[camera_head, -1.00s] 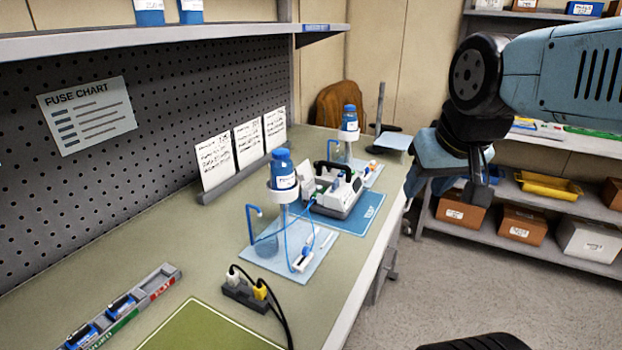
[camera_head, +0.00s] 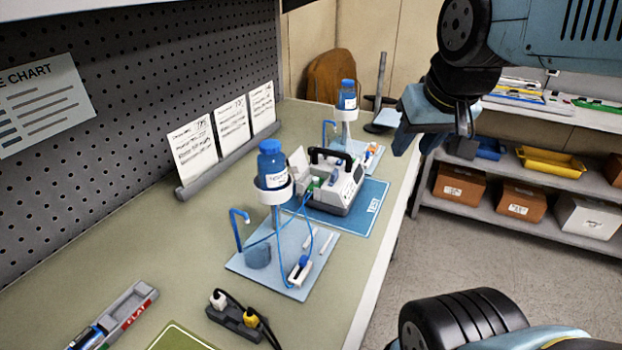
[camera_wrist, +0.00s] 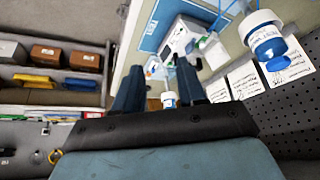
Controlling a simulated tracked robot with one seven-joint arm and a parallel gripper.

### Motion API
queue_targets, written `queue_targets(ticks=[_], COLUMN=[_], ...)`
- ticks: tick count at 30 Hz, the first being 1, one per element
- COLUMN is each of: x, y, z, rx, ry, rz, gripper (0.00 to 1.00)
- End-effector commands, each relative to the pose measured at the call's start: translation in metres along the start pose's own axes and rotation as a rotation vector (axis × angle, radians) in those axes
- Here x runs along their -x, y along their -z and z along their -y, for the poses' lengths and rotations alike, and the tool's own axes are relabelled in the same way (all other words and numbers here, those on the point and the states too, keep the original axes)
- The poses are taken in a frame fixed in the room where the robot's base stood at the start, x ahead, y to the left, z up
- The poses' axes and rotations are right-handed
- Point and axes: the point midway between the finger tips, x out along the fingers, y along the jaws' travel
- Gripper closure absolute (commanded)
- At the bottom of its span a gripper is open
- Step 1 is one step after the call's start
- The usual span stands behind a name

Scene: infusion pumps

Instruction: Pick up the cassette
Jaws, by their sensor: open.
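A small white part with a blue knob (camera_head: 300,270), which looks like the cassette, lies on the near light-blue tray (camera_head: 262,268). Blue tubing runs to it from a stand with a blue bottle (camera_head: 271,163). The white pump (camera_head: 333,187) stands on a blue mat behind, its lid up; I cannot tell what sits inside. My gripper (camera_head: 408,138) is open and empty, high beyond the bench's right edge and well apart from the cassette. In the wrist view its fingers (camera_wrist: 160,78) are spread, with the pump (camera_wrist: 180,40) beyond them. I cannot make out the cassette in that view.
A second bottle stand (camera_head: 347,98) is at the back of the bench. A power strip (camera_head: 236,318) with plugs and cables lies in front of the near tray. Cards (camera_head: 230,127) lean along the pegboard. Shelves with boxes (camera_head: 463,187) stand at right.

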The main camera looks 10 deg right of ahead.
Motion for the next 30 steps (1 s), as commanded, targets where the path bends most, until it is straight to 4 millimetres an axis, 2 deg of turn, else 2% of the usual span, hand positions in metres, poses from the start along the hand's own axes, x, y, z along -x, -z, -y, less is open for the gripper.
queue_targets(ticks=[8,14,24,30], x=[-0.021,-0.049,-0.114,-0.153], y=[0.048,0.088,0.145,0.164], z=[0.014,0.033,0.077,0.103], rx=[-0.121,-0.234,-0.412,-0.494], ry=[0.028,0.024,-0.044,-0.103], rz=[0.114,0.214,0.371,0.435], gripper=[0.6,0.6,0.6,0.6])
